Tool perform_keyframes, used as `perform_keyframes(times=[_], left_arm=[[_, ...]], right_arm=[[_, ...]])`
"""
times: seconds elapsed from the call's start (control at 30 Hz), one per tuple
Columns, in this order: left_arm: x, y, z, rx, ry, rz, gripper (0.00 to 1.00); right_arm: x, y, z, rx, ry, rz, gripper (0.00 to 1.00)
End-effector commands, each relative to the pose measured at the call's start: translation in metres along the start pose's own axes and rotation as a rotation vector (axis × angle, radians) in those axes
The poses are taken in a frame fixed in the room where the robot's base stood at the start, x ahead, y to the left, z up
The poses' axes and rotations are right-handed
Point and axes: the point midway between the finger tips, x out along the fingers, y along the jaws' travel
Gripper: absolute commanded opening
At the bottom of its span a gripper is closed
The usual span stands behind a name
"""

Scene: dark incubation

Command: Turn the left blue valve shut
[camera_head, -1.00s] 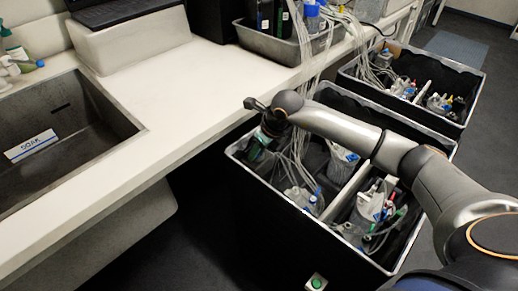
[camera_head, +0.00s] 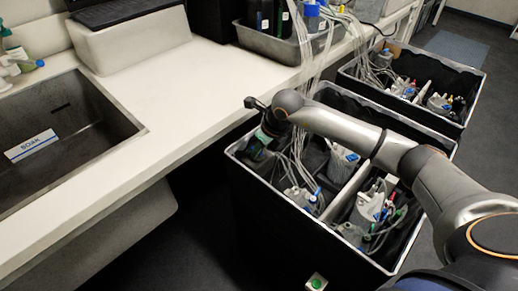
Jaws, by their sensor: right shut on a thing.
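My right arm reaches in from the right across the near black bin (camera_head: 225,190). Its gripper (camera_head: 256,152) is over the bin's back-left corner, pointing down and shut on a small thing. The fingers and wrist hide most of it; by its place it looks like the left blue valve, but its handle angle cannot be made out. Other small blue fittings (camera_head: 316,191) show on a clear bottle (camera_head: 300,199) in the bin, to the right of the gripper. My left gripper is not in view.
A divider (camera_head: 352,187) splits the bin, and a bottle with red and green fittings (camera_head: 371,208) stands right of it. Pale tubes (camera_head: 312,70) run down from a grey tray (camera_head: 268,43). A counter with a sink (camera_head: 70,130) lies left; a second bin (camera_head: 440,70) stands behind.

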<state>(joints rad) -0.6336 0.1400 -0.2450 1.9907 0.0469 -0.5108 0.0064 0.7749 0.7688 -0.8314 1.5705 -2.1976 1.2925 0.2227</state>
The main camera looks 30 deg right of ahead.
Motion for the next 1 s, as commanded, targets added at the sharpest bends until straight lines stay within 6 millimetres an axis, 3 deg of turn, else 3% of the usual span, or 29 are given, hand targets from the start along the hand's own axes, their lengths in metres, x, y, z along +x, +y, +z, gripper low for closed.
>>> perform_keyframes(times=[0.9,0.93,1.0], left_arm=[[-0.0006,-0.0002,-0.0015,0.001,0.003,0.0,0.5],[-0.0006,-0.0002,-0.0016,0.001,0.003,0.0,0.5],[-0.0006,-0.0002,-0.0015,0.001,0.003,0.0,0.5]], right_arm=[[-0.0012,-0.0032,0.0015,0.002,-0.005,-0.007,0.0],[-0.0012,-0.0032,0.0015,0.002,-0.005,-0.007,0.19],[-0.0012,-0.003,0.0015,0.002,-0.005,-0.007,0.27]])
